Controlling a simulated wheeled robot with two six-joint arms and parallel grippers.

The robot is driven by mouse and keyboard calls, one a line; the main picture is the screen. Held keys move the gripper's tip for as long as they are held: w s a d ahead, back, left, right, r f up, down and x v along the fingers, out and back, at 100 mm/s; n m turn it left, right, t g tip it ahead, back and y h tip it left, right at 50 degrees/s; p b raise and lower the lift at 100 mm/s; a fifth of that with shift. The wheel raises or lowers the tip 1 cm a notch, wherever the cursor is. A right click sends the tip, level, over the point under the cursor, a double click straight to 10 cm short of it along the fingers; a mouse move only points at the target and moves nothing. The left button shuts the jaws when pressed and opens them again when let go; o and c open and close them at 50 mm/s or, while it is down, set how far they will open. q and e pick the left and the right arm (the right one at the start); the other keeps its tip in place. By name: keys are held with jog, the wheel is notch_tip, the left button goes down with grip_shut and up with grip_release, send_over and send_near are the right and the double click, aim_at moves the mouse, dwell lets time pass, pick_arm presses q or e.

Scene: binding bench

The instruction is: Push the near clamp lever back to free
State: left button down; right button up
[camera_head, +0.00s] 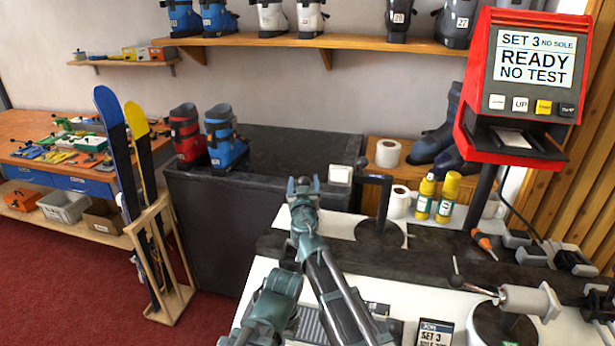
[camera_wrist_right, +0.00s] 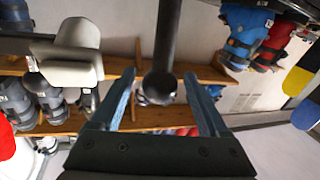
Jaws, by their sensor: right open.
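My right gripper (camera_head: 303,185) reaches forward over the bench, open, with its fingers pointing away from the head camera. In the right wrist view its two fingers (camera_wrist_right: 160,98) are spread, and a dark lever rod with a round knob (camera_wrist_right: 160,86) shows between them. I cannot tell whether the fingers touch it. A pale block (camera_wrist_right: 70,60) is beside the rod; the head view shows a pale block (camera_head: 340,174) just right of the gripper, near a dark bent post (camera_head: 386,205). Another clamp (camera_head: 530,300) with a thin ball-ended lever (camera_head: 456,265) stands at lower right. My left gripper is not in view.
A red display unit (camera_head: 520,85) reads "READY NO TEST". Yellow bottles (camera_head: 446,195) and paper rolls (camera_head: 388,153) stand behind the bench. A black cabinet (camera_head: 290,150) with red and blue boots is at left, beside skis (camera_head: 115,140) in a wooden rack.

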jog(key=w, duration=0.2)
jog(key=shift+w, duration=0.35)
grip_shut()
dwell(1.1)
